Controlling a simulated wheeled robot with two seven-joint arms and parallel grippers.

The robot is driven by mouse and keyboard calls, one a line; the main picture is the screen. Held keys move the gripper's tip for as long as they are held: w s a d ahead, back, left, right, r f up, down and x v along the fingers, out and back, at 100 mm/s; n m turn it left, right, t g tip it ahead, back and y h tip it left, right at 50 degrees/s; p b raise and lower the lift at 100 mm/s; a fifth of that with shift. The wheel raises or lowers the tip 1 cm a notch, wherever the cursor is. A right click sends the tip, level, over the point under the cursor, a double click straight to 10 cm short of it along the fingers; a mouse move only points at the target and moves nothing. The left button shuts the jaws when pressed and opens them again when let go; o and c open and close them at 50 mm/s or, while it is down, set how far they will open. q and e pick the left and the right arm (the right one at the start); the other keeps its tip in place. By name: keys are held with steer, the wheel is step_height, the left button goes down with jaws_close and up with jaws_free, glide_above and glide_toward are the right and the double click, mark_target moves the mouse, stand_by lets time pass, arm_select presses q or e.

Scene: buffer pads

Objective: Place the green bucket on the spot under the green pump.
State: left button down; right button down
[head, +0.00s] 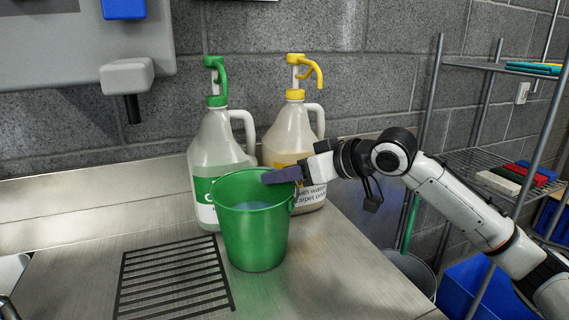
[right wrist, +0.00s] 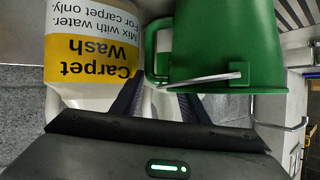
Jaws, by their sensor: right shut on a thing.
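The green bucket (head: 256,237) is upright at the front of the counter, in front of the jugs and right of the dark grate; I cannot tell whether its base touches the counter. My right gripper (head: 283,175) is shut on the bucket at its upper right rim. In the right wrist view the bucket (right wrist: 225,45) fills the top right, with the gripper fingers (right wrist: 160,105) at its side handle. The green pump (head: 217,80) tops a white jug (head: 212,150) behind the bucket, which hides part of the jug. My left gripper is out of view.
A jug with a yellow pump (head: 294,135) stands right of the green one, close behind my right gripper. It also shows in the right wrist view (right wrist: 95,45). A dark slotted grate (head: 175,278) lies left of the bucket. A wire shelf (head: 490,165) stands at right.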

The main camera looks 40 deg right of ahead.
steer(key=shift+r, duration=0.2)
steer(key=c, duration=1)
jaws_free()
steer(key=shift+f, duration=0.3)
steer(key=shift+s, duration=0.1)
steer(key=b+v, duration=0.2)
steer(key=v, duration=1)
steer(key=shift+a, duration=0.1)
